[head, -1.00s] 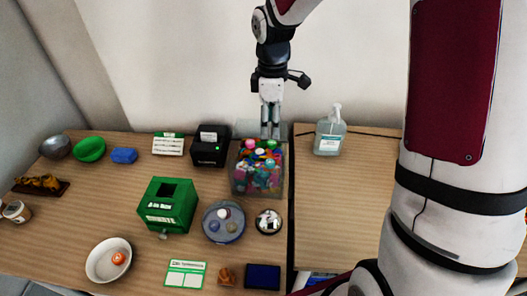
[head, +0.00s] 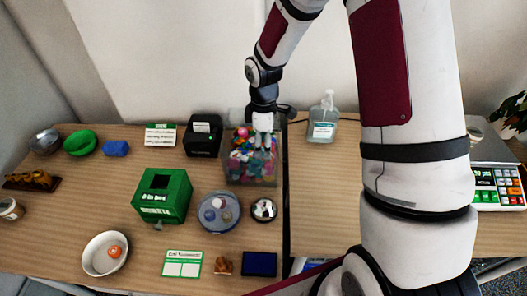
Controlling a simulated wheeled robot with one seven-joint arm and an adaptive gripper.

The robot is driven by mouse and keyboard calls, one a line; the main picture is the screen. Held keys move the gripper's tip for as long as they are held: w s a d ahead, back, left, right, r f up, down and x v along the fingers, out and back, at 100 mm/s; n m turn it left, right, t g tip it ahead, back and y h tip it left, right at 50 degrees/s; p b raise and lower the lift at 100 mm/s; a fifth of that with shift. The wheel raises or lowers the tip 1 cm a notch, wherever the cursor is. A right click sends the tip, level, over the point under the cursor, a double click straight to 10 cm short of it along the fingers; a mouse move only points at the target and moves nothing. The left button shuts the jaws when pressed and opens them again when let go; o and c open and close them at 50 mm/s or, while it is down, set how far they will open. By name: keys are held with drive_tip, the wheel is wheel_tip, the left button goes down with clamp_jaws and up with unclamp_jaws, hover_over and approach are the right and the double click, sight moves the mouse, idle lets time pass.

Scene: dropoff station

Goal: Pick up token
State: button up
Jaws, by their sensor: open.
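My gripper (head: 262,147) points down into a clear bin (head: 232,172) filled with small, brightly coloured pieces (head: 246,163). Its fingers are open and their tips are at or among the pieces; exact contact is hard to see. No single piece can be told apart as the token. A round bluish dish (head: 232,220) in front of the bin holds a few small round items, and I cannot tell whether any of these is a token.
A black printer (head: 202,138) stands just left of the bin, and a sanitizer bottle (head: 322,122) to its right. A green box (head: 162,195), a white bowl (head: 92,258) and a shiny dome (head: 263,210) stand nearer. The table right of the bin is mostly clear.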

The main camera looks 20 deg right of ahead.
sight(263, 150)
drive_tip(key=shift+f, duration=0.75)
drive_tip(key=c, duration=0.8)
drive_tip(key=shift+c, duration=0.2)
drive_tip(key=shift+r, duration=0.1)
wheel_tip(263, 150, up, 10)
drive_tip(key=shift+m, duration=0.3)
